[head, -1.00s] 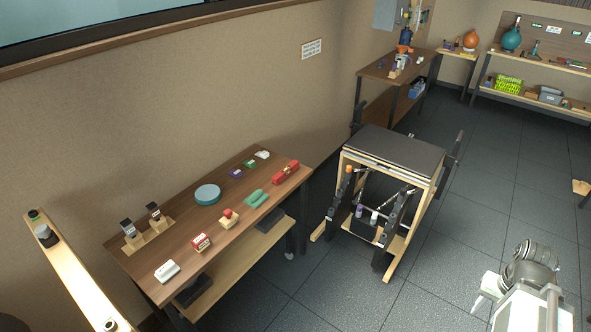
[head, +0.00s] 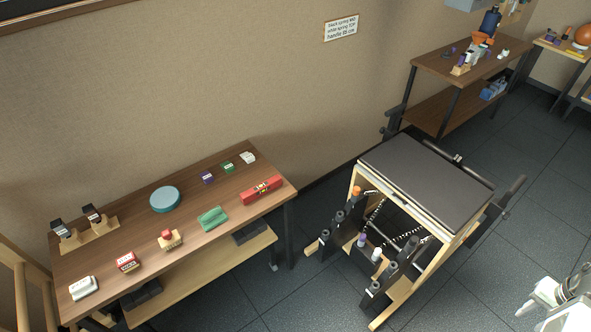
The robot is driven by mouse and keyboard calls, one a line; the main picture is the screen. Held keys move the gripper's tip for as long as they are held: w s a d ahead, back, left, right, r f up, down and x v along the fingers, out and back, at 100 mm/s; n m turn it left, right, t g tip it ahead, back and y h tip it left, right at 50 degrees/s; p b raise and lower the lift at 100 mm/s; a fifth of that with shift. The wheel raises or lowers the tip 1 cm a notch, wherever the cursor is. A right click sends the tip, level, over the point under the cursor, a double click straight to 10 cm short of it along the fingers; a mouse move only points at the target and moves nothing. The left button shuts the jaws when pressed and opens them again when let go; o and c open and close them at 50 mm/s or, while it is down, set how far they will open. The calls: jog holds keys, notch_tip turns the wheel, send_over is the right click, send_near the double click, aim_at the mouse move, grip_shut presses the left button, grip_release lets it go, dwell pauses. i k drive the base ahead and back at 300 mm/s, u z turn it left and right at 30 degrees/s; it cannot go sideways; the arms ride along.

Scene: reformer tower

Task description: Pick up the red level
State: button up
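The red level (head: 262,190) is a red bar lying near the right end of the brown wooden table (head: 232,218) by the wall. Its top and front are visible and nothing covers it. My gripper (head: 527,301) is at the lower right corner of the head view, far to the right of the level and apart from it. It is small and partly cut off, so I cannot tell how its fingers stand.
A black-topped reformer tower (head: 425,175) stands right of the table. Tiled floor (head: 310,285) is clear between them.

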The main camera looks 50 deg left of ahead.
aim_at(249, 196)
jog(key=u, duration=0.1)
jog(key=i, duration=0.85)
jog(key=u, duration=4.45)
jog(key=i, duration=1.5)
jog(key=z, duration=0.1)
